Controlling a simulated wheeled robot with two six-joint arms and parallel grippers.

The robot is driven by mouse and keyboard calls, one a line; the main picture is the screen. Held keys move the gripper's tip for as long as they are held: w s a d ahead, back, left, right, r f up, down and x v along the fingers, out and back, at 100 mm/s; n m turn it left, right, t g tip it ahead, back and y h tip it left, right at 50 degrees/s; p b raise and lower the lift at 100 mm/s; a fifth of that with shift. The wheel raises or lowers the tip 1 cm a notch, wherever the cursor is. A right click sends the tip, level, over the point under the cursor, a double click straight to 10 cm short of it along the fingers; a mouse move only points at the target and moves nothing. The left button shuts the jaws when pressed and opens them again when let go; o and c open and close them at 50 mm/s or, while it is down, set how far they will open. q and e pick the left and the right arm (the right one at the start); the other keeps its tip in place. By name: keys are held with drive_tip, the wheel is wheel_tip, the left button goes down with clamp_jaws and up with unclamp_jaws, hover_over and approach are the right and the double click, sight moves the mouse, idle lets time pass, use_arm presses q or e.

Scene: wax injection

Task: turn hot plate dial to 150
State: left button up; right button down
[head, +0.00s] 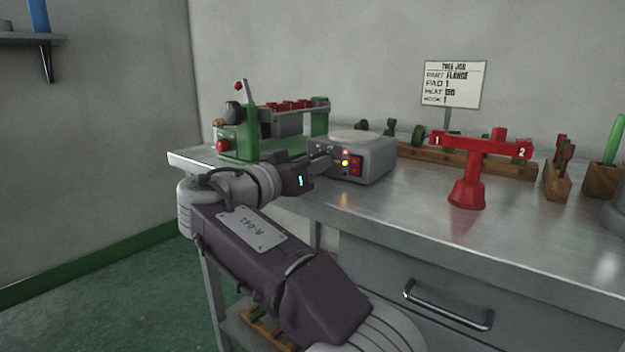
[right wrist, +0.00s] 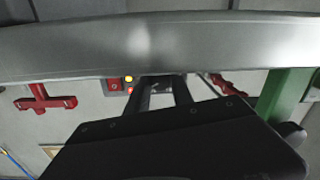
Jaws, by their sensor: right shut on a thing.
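The hot plate (head: 372,160) is a grey box with a pale round top on the bench. Its front has a red switch (head: 356,165) and small lit red and yellow lamps (head: 345,158). My right gripper (head: 328,160) reaches its front face from the left, beside the lamps, and is shut on the dial, which the fingers hide; its setting cannot be read. In the right wrist view, the gripper's fingers (right wrist: 163,82) meet the front face next to the lamps (right wrist: 129,79) and red switch (right wrist: 115,86). My left gripper is not in view.
A green machine (head: 240,142) with a red-tipped lever stands left of the hot plate. A red stand (head: 468,165) marked 1 and 2 is to the right. Behind are a job card (head: 453,84) and wooden racks (head: 557,182). The bench front (head: 420,215) is clear.

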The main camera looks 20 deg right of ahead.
drive_tip(key=shift+m+b, duration=1.35)
drive_tip(key=shift+m, duration=0.75)
drive_tip(key=shift+r, duration=0.1)
drive_tip(key=c, duration=1.1)
unclamp_jaws()
drive_tip(key=p+v, duration=0.2)
drive_tip(key=v, duration=0.7)
drive_tip(key=shift+f, duration=0.2)
